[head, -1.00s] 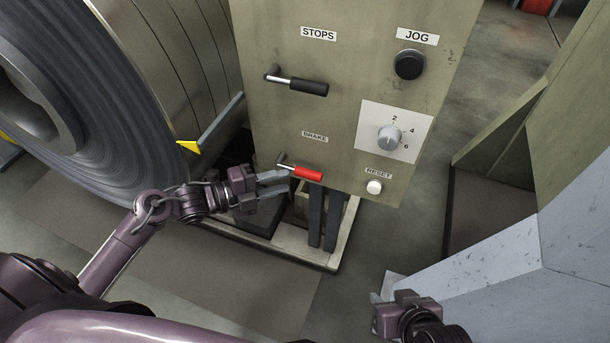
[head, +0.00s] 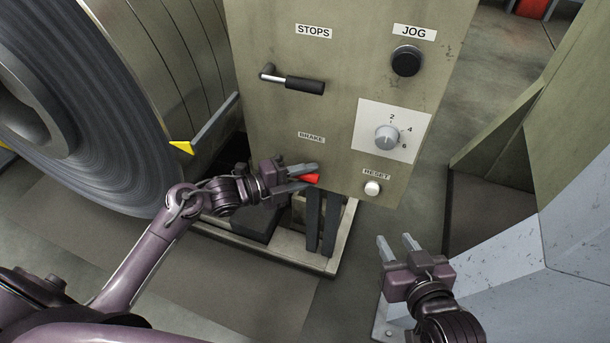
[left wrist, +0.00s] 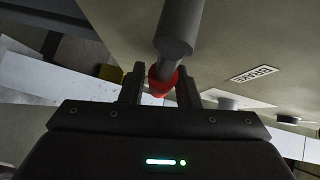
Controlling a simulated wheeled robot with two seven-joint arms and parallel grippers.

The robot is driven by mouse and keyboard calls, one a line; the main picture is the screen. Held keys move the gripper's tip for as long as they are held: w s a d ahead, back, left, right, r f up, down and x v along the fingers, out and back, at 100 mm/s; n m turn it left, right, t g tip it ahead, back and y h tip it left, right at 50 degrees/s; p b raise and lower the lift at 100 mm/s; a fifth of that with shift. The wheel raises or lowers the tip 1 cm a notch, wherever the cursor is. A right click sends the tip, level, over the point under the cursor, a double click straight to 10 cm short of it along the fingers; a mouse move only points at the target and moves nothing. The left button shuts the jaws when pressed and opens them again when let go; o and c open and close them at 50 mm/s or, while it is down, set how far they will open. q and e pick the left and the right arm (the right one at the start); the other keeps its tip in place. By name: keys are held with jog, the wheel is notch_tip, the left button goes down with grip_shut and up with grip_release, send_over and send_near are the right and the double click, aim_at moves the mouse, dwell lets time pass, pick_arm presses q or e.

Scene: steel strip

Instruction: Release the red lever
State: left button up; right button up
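The red lever (head: 313,179) sits under the BRAKE label on the panel, lying roughly level and pointing right. My left gripper (head: 303,177) has its fingers on either side of the red grip, which hide much of it. In the left wrist view, the red grip (left wrist: 161,84) shows between the two fingers (left wrist: 160,90) and fills most of the gap. I cannot tell whether they press on it. My right gripper (head: 397,246) is open and empty, low and to the right, away from the panel.
Above the red lever is a black STOPS handle (head: 304,86); its end looms close in the left wrist view (left wrist: 178,32). A JOG button (head: 407,61), a dial (head: 387,137) and a white RESET button (head: 372,188) are to the right. A large steel coil (head: 75,110) stands left.

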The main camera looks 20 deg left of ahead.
pick_arm(q)
grip_shut()
